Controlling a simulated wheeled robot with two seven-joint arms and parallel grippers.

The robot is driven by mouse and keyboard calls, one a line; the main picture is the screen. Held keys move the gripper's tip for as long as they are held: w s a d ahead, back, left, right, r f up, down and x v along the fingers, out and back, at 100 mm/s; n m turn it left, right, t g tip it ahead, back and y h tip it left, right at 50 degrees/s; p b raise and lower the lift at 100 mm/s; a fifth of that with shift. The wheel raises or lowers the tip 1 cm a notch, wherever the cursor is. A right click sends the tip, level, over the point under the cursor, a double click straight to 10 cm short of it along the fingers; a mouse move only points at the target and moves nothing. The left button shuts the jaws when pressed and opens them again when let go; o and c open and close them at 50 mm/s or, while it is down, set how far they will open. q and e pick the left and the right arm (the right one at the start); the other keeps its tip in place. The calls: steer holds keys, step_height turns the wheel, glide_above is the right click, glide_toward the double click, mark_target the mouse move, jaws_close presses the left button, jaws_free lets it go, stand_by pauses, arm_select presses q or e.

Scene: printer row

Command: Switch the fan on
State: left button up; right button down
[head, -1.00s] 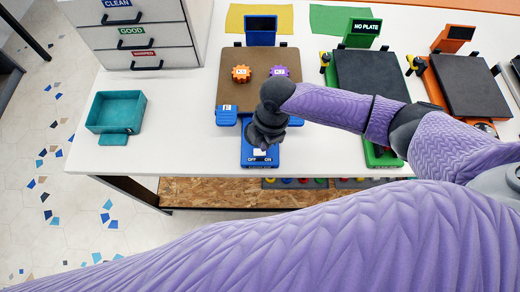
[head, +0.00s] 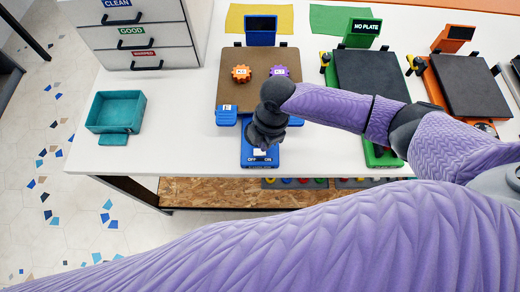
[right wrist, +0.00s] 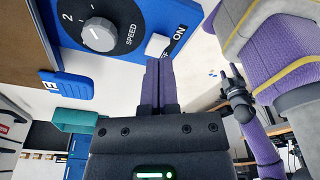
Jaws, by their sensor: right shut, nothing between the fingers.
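The blue fan unit's front panel (head: 260,160) carries OFF and ON labels and a white switch. In the right wrist view the white switch (right wrist: 157,45) sits beside the ON label, with a grey SPEED knob (right wrist: 99,36) to its left. My right gripper (right wrist: 160,62) is shut and empty. Its fingertips are right at the switch on the OFF side and partly cover that label; I cannot tell whether they touch it. In the head view my right gripper (head: 264,142) hides part of the panel. A dark gripper, apparently my left (right wrist: 238,97), shows small in the right wrist view; its jaws are unclear.
Behind the panel is a brown plate (head: 232,90) with an orange gear (head: 241,74) and a purple gear (head: 280,72). A green unit (head: 370,80) stands to the right. A teal tray (head: 105,130) sits at the left, with bare white table between.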

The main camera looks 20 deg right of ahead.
steer(key=shift+f, duration=0.35)
steer(key=shift+f+b, duration=0.2)
steer(key=shift+b, duration=0.15)
steer(key=shift+f, duration=0.25)
steer(key=shift+f+b, duration=0.35)
steer(key=shift+b, duration=0.05)
steer(key=shift+r, duration=0.2)
step_height(320, 180, up, 7)
steer(key=p, duration=0.7)
steer(key=shift+f, duration=0.2)
